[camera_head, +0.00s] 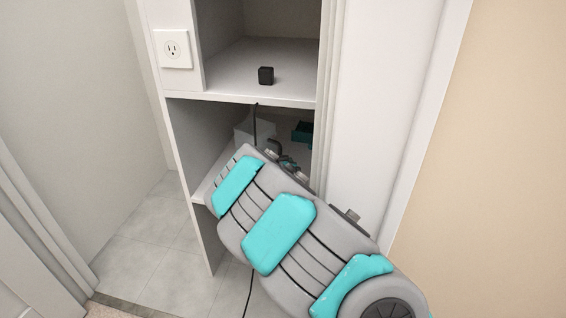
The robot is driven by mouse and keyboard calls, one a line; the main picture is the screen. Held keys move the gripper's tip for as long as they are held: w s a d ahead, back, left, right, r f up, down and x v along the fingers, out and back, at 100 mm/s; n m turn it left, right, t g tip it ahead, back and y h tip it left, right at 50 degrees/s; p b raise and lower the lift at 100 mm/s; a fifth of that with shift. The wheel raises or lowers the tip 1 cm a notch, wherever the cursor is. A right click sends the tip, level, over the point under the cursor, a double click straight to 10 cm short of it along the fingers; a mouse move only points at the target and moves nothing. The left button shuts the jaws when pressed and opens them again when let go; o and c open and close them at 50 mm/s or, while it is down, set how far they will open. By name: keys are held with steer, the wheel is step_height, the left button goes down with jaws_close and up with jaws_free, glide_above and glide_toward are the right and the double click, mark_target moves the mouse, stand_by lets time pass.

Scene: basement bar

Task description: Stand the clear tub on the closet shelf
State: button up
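A pale, see-through box that looks like the clear tub (243,132) is in the lower compartment of the closet shelf (225,97), towards its back left. It appears upright, but my arm hides its lower part. My arm reaches from the lower right into this compartment. Part of my gripper (284,157) shows as small dark and grey pieces past the end of the arm, just right of the tub. Its fingertips are too small and too covered to read, and I cannot tell whether it touches the tub.
A small black cube (266,76) sits on the upper shelf board. A dark teal object (302,132) is at the right of the lower compartment. A thin black cord (255,122) hangs there. White side panels and trim border the opening. Tiled floor (150,245) is clear at left.

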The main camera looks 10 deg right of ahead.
steer(key=shift+r, duration=0.2)
steer(key=v, duration=0.7)
steer(key=shift+s+a, duration=0.1)
steer(key=shift+s, duration=0.1)
